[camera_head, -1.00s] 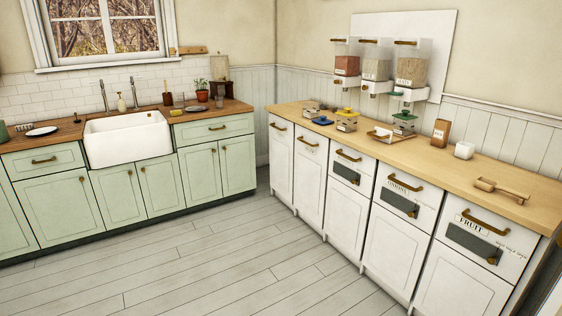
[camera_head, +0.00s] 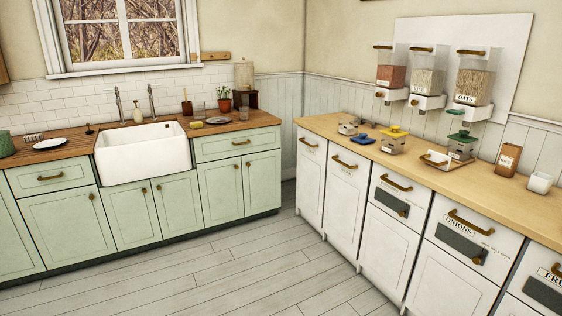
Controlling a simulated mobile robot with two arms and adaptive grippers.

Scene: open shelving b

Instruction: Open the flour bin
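I cannot make out a label reading flour. White bin fronts with brass handles line the counter at right. One is labelled ONIONS (camera_head: 472,243), and one at the right edge starts with FRU (camera_head: 541,285). A third labelled bin front (camera_head: 396,197) has writing too small to read. All of these fronts look shut. Three clear wall dispensers hang above the counter: a reddish-filled one (camera_head: 391,74), a pale one (camera_head: 426,74) and one labelled OATS (camera_head: 473,80). Neither of my grippers is in view.
The wooden counter (camera_head: 440,184) holds small containers, a brown box (camera_head: 507,159) and a white cup (camera_head: 540,182). Green cabinets with a white sink (camera_head: 145,152) stand at left. The plank floor (camera_head: 230,275) between is clear.

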